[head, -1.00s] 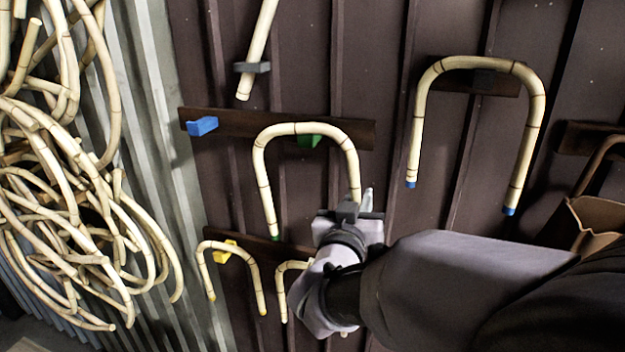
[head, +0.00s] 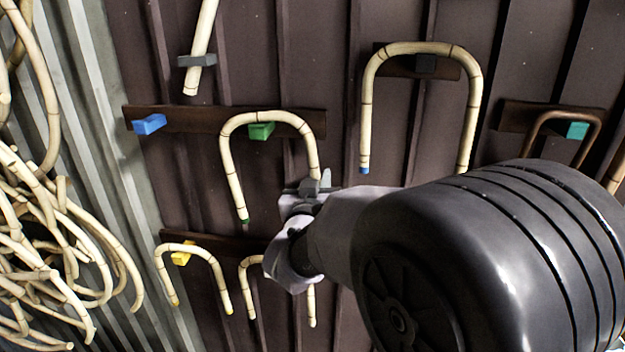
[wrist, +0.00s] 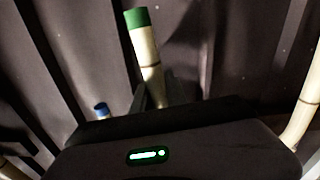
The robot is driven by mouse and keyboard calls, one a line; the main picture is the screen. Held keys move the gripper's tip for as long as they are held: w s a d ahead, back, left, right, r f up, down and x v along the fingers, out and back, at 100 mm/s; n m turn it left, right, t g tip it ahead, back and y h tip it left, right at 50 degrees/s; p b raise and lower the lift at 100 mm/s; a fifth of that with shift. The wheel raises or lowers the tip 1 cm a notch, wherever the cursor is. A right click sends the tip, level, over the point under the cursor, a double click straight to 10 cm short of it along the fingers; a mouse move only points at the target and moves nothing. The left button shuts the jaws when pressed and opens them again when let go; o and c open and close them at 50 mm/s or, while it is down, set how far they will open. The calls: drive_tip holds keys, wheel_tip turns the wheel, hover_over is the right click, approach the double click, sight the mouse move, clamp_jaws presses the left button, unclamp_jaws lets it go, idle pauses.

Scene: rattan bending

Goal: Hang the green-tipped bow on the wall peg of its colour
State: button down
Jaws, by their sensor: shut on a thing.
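The green-tipped bow (head: 231,181) hangs open end down in front of the wall board (head: 190,120). The green peg (head: 261,131) shows just under the inside of its arch, near the middle. I cannot tell whether arch and peg touch. My gripper (head: 314,187) is shut on the bow's right leg near its lower end. The left leg's green tip shows in the head view. In the wrist view, the held leg (wrist: 150,72) with its green end (wrist: 137,18) rises from between my jaws (wrist: 152,97).
A blue peg (head: 149,124) is bare on the same board. A blue-tipped bow (head: 369,95) hangs at upper right. Below, a yellow-tipped bow (head: 206,254) hangs by a yellow peg (head: 182,258). A teal peg (head: 577,130) is at right. Loose rattan coils (head: 60,240) fill the left.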

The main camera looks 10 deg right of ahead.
idle(0.3)
drive_tip(key=c, duration=1.3)
unclamp_jaws()
drive_tip(key=shift+o, duration=0.2)
drive_tip(key=b+v, duration=0.2)
drive_tip(key=v, duration=1.5)
drive_tip(key=shift+s+b, duration=0.15)
drive_tip(key=shift+b, duration=0.15)
drive_tip(key=shift+a, duration=0.1)
drive_tip(key=b+v, duration=0.2)
drive_tip(key=v, duration=0.7)
